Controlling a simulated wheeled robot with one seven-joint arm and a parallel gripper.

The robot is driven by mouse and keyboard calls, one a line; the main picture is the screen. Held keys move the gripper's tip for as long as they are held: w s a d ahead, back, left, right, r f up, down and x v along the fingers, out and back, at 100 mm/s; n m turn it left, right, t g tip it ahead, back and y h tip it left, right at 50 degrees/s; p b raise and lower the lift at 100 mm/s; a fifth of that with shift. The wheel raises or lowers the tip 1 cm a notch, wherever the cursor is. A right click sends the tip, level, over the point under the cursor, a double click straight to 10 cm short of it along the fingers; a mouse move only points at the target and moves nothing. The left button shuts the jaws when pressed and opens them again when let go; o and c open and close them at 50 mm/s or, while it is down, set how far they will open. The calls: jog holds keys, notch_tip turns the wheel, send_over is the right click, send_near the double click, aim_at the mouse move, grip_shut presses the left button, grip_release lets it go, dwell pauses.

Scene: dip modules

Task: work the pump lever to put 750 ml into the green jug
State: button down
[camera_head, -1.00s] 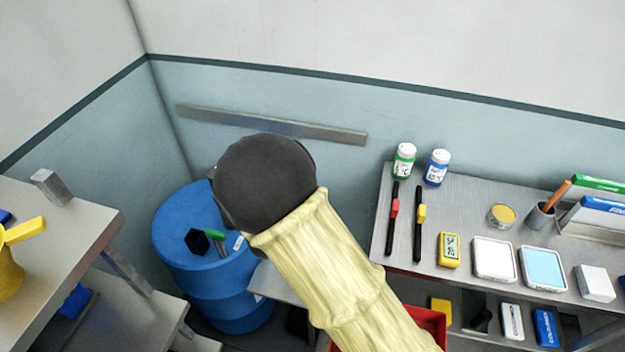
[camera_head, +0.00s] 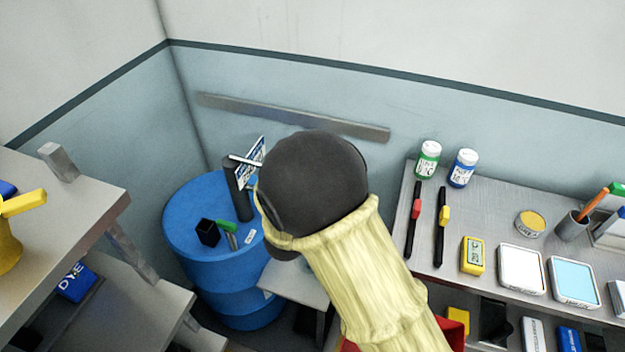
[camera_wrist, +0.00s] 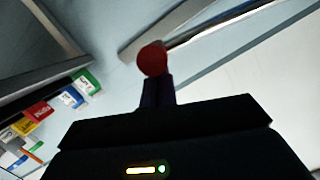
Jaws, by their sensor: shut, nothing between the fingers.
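The dark pump column (camera_head: 237,188) stands on the blue drum (camera_head: 205,275) in the head view, with a printed card (camera_head: 250,163) and a pale rod near its top. My dark wrist covers what lies to the right of it. In the wrist view, my gripper (camera_wrist: 157,92) has its fingers together and empty. A red ball knob (camera_wrist: 152,60), apparently the lever's end, shows right at the fingertips; I cannot tell whether they touch. My fingers are hidden in the head view. I cannot make out the green jug in either view.
A small black box (camera_head: 208,232) and a green-topped item (camera_head: 228,230) sit on the drum. A grey stand (camera_head: 296,284) is beside it, partly behind my arm. A workbench (camera_head: 425,240) with bottles and trays is at right. Another bench (camera_head: 75,215) is at left.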

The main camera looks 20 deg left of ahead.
jog(key=shift+s+d+f, duration=0.1)
jog(key=shift+s+f, duration=0.1)
jog(key=shift+f, duration=0.25)
notch_tip(320, 180, up, 5)
jog(key=d+p, duration=0.1)
jog(key=p, duration=0.2)
jog(key=b+v, duration=0.3)
jog(key=v, duration=0.6)
jog(key=shift+s, duration=0.3)
jog(key=shift+w+r, duration=0.1)
jog(key=shift+w, duration=0.05)
